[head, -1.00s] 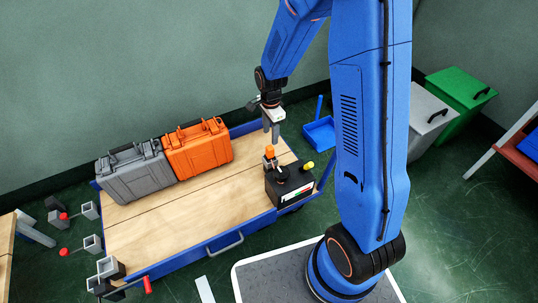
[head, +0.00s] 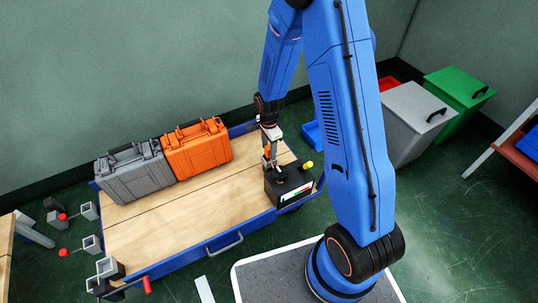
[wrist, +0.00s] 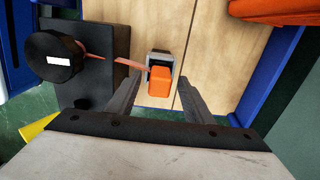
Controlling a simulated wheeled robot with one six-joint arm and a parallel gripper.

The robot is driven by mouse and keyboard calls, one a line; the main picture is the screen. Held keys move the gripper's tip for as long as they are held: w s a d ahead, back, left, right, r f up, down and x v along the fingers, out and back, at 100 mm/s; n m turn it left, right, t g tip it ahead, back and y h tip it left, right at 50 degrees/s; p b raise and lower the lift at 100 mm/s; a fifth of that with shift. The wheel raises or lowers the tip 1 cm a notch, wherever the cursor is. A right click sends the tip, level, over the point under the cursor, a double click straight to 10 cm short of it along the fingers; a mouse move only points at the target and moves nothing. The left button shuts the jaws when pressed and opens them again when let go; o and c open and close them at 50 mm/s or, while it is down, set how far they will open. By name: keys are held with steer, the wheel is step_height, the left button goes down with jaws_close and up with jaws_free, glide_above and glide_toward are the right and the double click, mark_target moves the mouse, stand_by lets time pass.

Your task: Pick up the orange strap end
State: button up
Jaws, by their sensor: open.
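The orange strap end (wrist: 160,80) is a small orange block at the end of a thin orange strap (wrist: 115,61). It sits at a small grey holder (wrist: 165,57) beside the black strap box (wrist: 112,70). The strap runs left from it to a round black reel (wrist: 52,58). My gripper (wrist: 158,90) is open, with one finger on each side of the strap end; I cannot tell whether they touch it. In the head view my gripper (head: 273,158) points down beside the black box (head: 290,184), and the strap end is partly hidden.
The wooden-topped blue cart (head: 190,210) carries an orange case (head: 197,150) and a grey case (head: 135,175) at its back left. A yellow knob (head: 307,165) sticks up by the box. The cart's front middle is clear.

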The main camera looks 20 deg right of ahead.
step_height(320, 180, down, 2)
steer(key=shift+f, duration=0.1)
jaws_close()
